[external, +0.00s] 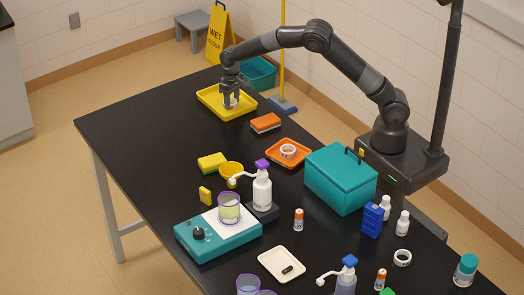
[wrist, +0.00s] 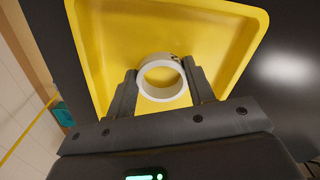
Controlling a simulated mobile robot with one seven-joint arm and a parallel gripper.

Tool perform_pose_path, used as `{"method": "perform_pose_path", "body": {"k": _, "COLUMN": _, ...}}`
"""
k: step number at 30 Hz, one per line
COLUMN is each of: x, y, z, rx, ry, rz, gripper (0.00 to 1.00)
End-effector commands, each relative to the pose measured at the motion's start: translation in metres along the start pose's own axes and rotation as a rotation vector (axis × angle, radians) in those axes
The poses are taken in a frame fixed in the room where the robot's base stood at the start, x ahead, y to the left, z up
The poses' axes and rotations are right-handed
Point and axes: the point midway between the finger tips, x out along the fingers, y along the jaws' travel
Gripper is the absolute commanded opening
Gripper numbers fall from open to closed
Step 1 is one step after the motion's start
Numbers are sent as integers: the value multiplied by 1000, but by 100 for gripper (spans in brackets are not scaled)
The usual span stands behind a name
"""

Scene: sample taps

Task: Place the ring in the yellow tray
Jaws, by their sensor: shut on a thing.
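The yellow tray (external: 247,112) sits at the far end of the black table. It also fills much of the wrist view (wrist: 220,40). My gripper (external: 231,101) is over the tray, pointing down. In the wrist view my gripper (wrist: 161,84) is shut on a white ring (wrist: 146,66), with one finger on each side of it. The ring also shows as a small white patch in the external view (external: 234,102). The ring is within the tray's outline; whether it touches the tray floor, I cannot tell.
An orange-and-dark sponge (external: 265,123) lies near the tray. An orange tray (external: 300,163) holds another white ring (external: 288,150). A teal box (external: 340,180) stands near my base. Another loose ring (external: 402,257) lies at the front right. The table left of the yellow tray is clear.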

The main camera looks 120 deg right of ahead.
Motion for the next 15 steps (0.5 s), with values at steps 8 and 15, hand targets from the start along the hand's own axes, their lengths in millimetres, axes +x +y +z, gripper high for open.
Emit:
{"method": "perform_pose_path", "body": {"k": 8, "x": 3, "y": 0, "z": 0, "rx": 0, "ry": 0, "rz": 0, "gripper": 61}}
{"method": "perform_pose_path", "body": {"k": 15, "x": 3, "y": 0, "z": 0, "rx": 0, "ry": -1, "rz": 0, "gripper": 70}}
